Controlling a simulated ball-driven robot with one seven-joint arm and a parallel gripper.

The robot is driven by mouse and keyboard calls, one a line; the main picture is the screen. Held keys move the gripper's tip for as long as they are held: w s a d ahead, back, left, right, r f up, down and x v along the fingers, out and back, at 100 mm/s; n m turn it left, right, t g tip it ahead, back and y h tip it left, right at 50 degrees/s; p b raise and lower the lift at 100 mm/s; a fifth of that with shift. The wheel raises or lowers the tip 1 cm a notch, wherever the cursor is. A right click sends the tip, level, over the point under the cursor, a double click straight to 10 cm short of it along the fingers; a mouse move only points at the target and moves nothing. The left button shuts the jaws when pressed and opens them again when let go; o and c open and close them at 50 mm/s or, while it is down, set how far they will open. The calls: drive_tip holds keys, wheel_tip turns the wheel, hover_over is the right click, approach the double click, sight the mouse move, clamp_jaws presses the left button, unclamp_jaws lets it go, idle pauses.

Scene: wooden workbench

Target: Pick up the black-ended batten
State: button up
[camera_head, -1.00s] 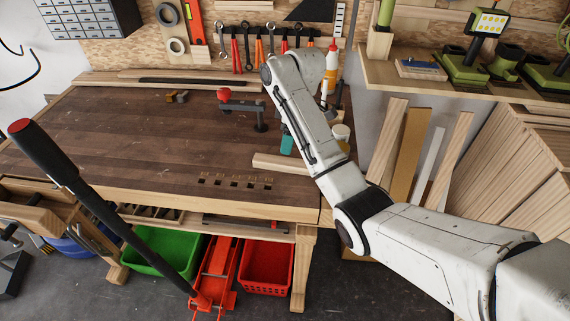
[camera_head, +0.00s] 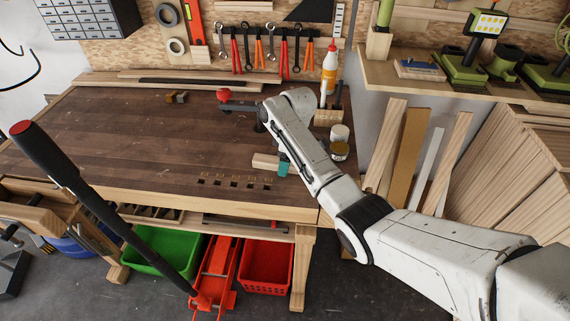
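A short pale wood batten (camera_head: 264,160) lies on the workbench near its front edge, right of the row of square holes. Its left end is plain wood; its right part is hidden behind my gripper and arm, and no black end shows. The teal part of my gripper (camera_head: 284,166) is at the batten, covering it where it runs behind my arm. The rest of my gripper is hidden by my forearm, so I cannot tell whether its fingers are open or shut.
The workbench (camera_head: 130,135) is mostly clear at left and centre. A red-knobbed clamp (camera_head: 224,96) stands behind my arm. A dark strip (camera_head: 190,81) lies at the back.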

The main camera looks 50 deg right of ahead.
drive_tip(key=shift+c, duration=0.4)
drive_tip(key=c, duration=1.1)
drive_tip(key=shift+r, duration=0.15)
